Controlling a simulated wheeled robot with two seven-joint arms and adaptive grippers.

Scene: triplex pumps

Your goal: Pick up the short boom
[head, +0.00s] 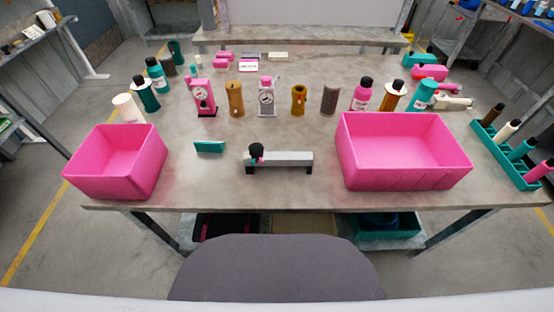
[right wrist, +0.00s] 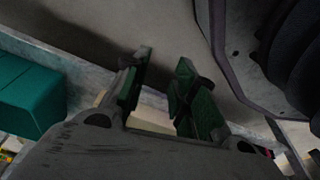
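No part is plainly recognisable as the short boom. A long grey bar (head: 285,158) stands on dark feet at the front middle of the table in the head view. My left gripper is out of sight.
The grey table (head: 220,180) carries a pink bin (head: 150,165) at left and a larger pink bin (head: 405,180) at right. A small teal block (head: 209,146) lies left of the bar. Bottles and gauges stand behind. A teal rack (head: 510,165) is at far right.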

